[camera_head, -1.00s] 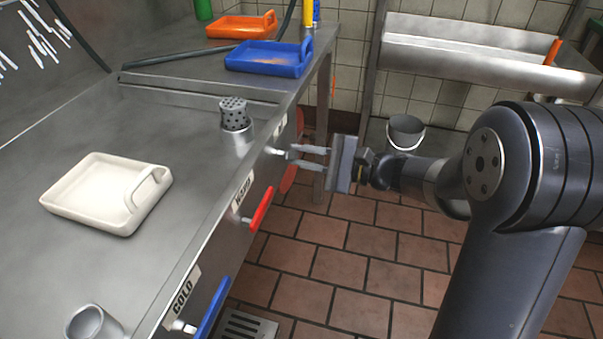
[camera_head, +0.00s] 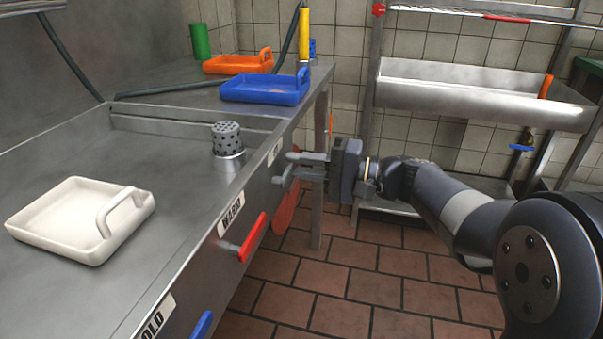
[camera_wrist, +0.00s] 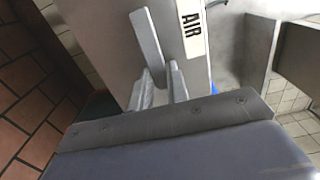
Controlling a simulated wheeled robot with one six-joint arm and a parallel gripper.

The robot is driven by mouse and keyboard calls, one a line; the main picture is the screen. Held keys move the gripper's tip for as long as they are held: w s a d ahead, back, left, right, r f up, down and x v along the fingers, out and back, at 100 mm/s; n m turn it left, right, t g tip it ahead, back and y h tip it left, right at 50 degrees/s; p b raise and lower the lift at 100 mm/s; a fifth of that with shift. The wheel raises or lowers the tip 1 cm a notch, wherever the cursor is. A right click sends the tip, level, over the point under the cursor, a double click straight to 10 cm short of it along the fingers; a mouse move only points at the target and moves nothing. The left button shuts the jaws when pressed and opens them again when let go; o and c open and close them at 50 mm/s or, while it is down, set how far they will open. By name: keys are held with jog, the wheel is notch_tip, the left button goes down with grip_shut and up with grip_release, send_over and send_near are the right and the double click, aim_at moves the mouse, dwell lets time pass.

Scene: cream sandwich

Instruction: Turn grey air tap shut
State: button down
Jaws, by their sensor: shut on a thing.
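The grey air tap (camera_head: 290,180) is on the front face of the steel counter, below a white label. In the wrist view its flat grey handle (camera_wrist: 147,38) stands beside the label reading AIR (camera_wrist: 192,28) and runs down between my fingertips. My gripper (camera_head: 297,163) is shut on the handle, reaching it from the right in the head view. In the wrist view the two fingers (camera_wrist: 162,74) lie on either side of the handle's lower end. The fingers partly hide the tap's stem.
A red lever (camera_head: 252,237) and a blue lever (camera_head: 202,325) sit nearer on the same counter front. A table leg (camera_head: 319,215) stands close behind my gripper. The tiled floor to the right is open.

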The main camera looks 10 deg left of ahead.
dwell(0.4)
jog(key=c, duration=1.4)
grip_release()
jog(key=shift+o, duration=0.2)
jog(key=shift+d, duration=0.1)
jog(key=d+p, duration=0.3)
jog(key=d, duration=0.7)
jog(key=shift+s+d, duration=0.35)
jog(key=shift+s, duration=0.05)
jog(key=a+b, duration=0.1)
jog(key=a, duration=0.2)
jog(key=a+b, duration=0.1)
jog(key=a, duration=0.2)
jog(key=a+b, duration=0.1)
jog(key=a, duration=0.3)
jog(key=shift+w+a, duration=0.1)
jog(key=shift+w, duration=0.25)
jog(key=shift+w+a, duration=0.1)
jog(key=shift+a, duration=0.25)
